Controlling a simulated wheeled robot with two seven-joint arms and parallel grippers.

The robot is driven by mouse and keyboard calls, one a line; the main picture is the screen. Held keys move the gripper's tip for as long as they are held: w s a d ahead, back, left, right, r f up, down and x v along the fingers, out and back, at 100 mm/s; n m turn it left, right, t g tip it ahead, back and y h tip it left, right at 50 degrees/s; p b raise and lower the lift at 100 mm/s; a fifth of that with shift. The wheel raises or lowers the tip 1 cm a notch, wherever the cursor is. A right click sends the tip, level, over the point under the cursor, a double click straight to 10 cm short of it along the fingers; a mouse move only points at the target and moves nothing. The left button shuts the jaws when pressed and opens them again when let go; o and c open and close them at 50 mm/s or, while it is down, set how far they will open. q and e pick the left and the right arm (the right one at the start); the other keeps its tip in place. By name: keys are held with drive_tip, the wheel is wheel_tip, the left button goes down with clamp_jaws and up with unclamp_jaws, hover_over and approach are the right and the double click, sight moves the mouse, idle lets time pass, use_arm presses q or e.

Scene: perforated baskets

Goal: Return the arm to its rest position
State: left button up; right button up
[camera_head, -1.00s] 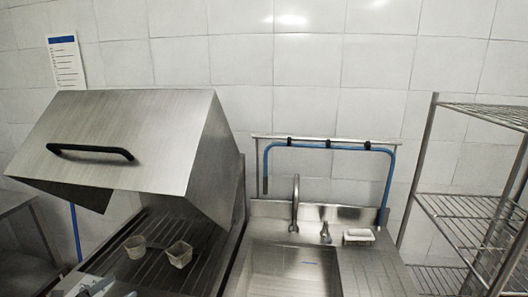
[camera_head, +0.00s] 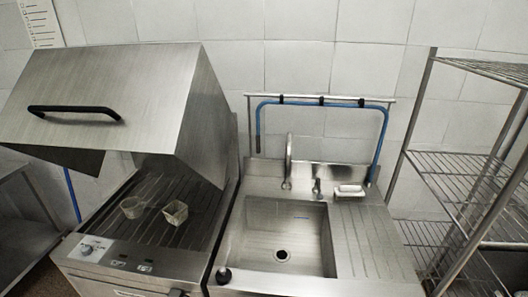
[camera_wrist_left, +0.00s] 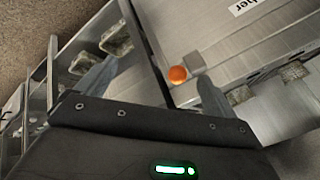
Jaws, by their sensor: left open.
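My left gripper (camera_wrist_left: 158,71) shows in the left wrist view with its two grey fingers spread apart and nothing between them. It is near a metal surface with a round orange part (camera_wrist_left: 178,74). It is outside the head view. Two small pale baskets, a left one (camera_head: 132,207) and a right one (camera_head: 175,212), sit upright and apart on the ribbed bed of the dishwasher (camera_head: 125,248), under its raised hood (camera_head: 110,85). My right gripper is in neither view.
A metal sink (camera_head: 282,232) with a tap (camera_head: 288,160) stands right of the dishwasher. A blue hose (camera_head: 320,103) hangs on the wall behind it. A wire shelf rack (camera_head: 465,175) stands at the right. A white item (camera_head: 349,191) lies on the sink's back edge.

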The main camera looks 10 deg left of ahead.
use_arm(q)
drive_tip(key=s+d+r+n+g+h, duration=0.1)
drive_tip(key=s+d+r+n+g, duration=0.1)
drive_tip(key=s+d+n+g, duration=0.35)
drive_tip(key=s+f+n+b, duration=0.1)
drive_tip(key=s+f+b, duration=0.15)
drive_tip(key=f, duration=1.35)
drive_tip(key=s+f+b, duration=0.1)
drive_tip(key=f+b, duration=0.2)
drive_tip(key=f, duration=1.4)
drive_tip(key=s+a+f+b, duration=0.2)
drive_tip(key=s+f+b, duration=0.2)
drive_tip(key=s+f, duration=1.2)
wheel_tip(320, 180, down, 3)
drive_tip(key=shift+s+a+f+g, duration=0.1)
drive_tip(key=shift+s+a+g, duration=0.15)
drive_tip(key=shift+a+g, duration=0.1)
